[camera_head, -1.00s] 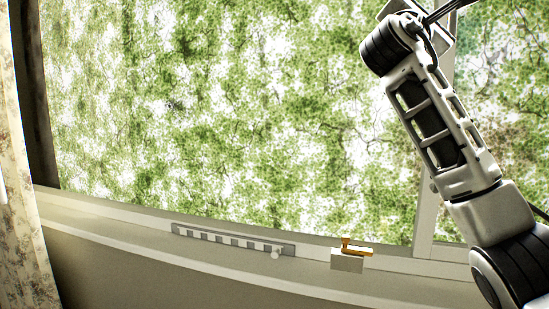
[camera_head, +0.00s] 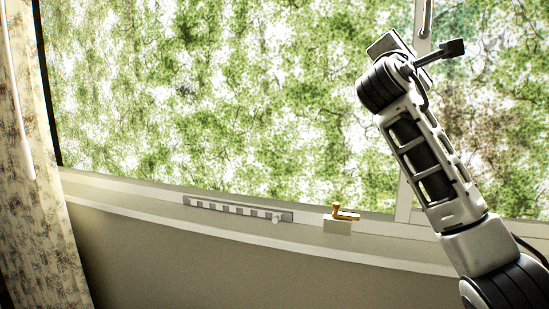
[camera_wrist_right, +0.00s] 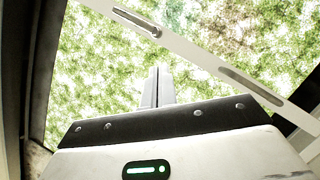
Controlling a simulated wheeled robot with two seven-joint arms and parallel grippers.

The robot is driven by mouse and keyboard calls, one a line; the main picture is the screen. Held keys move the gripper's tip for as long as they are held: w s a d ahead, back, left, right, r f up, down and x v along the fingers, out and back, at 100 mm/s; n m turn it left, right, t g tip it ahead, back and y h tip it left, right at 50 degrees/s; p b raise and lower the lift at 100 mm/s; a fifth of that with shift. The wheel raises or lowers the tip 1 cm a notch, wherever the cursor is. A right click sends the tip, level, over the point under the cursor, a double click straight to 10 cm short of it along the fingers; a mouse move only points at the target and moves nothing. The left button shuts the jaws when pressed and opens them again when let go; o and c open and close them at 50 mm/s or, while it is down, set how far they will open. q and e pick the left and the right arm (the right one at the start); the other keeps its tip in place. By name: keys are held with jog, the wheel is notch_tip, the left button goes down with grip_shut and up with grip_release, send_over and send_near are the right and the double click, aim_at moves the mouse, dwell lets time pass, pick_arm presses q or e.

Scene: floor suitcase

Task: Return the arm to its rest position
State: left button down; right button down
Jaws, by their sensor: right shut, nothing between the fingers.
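My right arm, white and black, rises from the lower right in the head view in front of a window. Its right gripper (camera_head: 452,48) is near the top right, small and partly seen edge-on. In the right wrist view the fingers (camera_wrist_right: 155,85) are pressed together with nothing between them, pointing toward the window. The gripper is apart from the sill and its fittings. My left gripper is out of view.
A window (camera_head: 230,100) with green foliage outside fills the view. On its sill (camera_head: 150,202) are a slotted grey bar (camera_head: 235,209) and a brass handle (camera_head: 345,215) on a pale block (camera_head: 337,227). A patterned curtain (camera_head: 30,230) hangs at the left.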

jog(key=s+a+f+m+g+y, duration=0.1)
jog(key=a+f+y, duration=0.25)
jog(key=f, duration=1.05)
jog(key=s+a+f+m+g+y, duration=0.15)
jog(key=f+y, duration=0.25)
jog(key=f, duration=0.9)
jog(key=a+f+m+y, duration=0.1)
jog(key=a+f+y, duration=0.25)
jog(key=f, duration=1.05)
jog(key=s+a+f+m+g+y+p, duration=0.1)
jog(key=s+f+m, duration=0.1)
jog(key=s+f, duration=0.5)
jog(key=s+a+f+m+g+y, duration=0.1)
jog(key=s+f+m+g+y, duration=0.15)
jog(key=s+f, duration=0.45)
jog(key=s+f+m, duration=0.3)
jog(key=s+m, duration=0.1)
jog(key=s, duration=0.5)
jog(key=s+f+m+g+y, duration=0.1)
jog(key=s+f+m, duration=0.2)
jog(key=s, duration=0.6)
jog(key=shift+a+m+p, duration=0.3)
jog(key=shift+m+p, duration=0.15)
jog(key=shift+m, duration=0.25)
jog(key=shift+f, duration=0.1)
